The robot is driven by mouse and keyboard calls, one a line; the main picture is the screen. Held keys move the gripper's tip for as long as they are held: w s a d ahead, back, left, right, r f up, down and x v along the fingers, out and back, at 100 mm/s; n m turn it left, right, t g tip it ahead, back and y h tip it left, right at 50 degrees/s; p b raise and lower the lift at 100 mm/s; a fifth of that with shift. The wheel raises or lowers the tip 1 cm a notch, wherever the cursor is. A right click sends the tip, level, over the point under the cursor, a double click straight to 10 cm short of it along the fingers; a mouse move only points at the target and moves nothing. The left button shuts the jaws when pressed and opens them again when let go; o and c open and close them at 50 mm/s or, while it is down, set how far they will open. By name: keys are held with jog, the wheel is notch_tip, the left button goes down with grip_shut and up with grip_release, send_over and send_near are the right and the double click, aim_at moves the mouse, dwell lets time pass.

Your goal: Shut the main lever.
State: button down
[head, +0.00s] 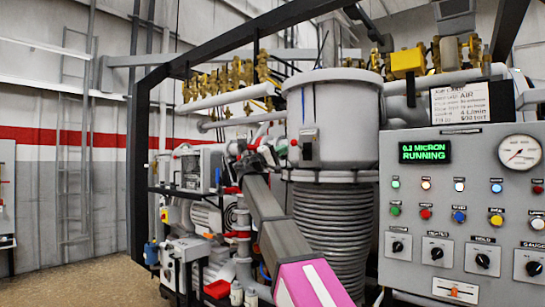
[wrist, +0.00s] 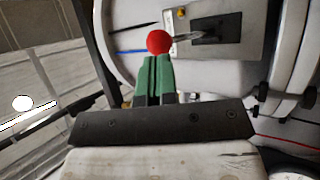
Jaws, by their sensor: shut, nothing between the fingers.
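The main lever shows in the wrist view as a red ball knob (wrist: 159,42) on a thin metal shaft. The shaft runs right to a dark block on a grey plate (wrist: 238,30) fixed to the furnace's pale wall. In the head view a small red knob (head: 293,142) shows beside the plate on the grey chamber. My gripper (wrist: 157,59) is shut, its green fingers together and empty. Its fingertips are right at the knob's lower edge; I cannot tell whether they touch it. In the head view my arm reaches up towards the chamber, and the fingertips are hard to make out.
A grey control panel (head: 460,220) with buttons, switches, a gauge and a green "RUNNING" display stands at the right. Ribbed bellows (head: 330,225) hang below the chamber. A black frame (head: 139,130), pumps and pipes crowd the left side. Open floor (head: 80,282) lies at the lower left.

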aim_at(298, 145)
jog(key=shift+x, duration=0.95)
jog(key=r, duration=0.1)
jog(key=r+n+y, duration=0.1)
jog(key=shift+w+d+r, duration=0.15)
jog(key=shift+w+r, duration=0.05)
jog(key=shift+r, duration=0.05)
jog(key=shift+f, duration=0.1)
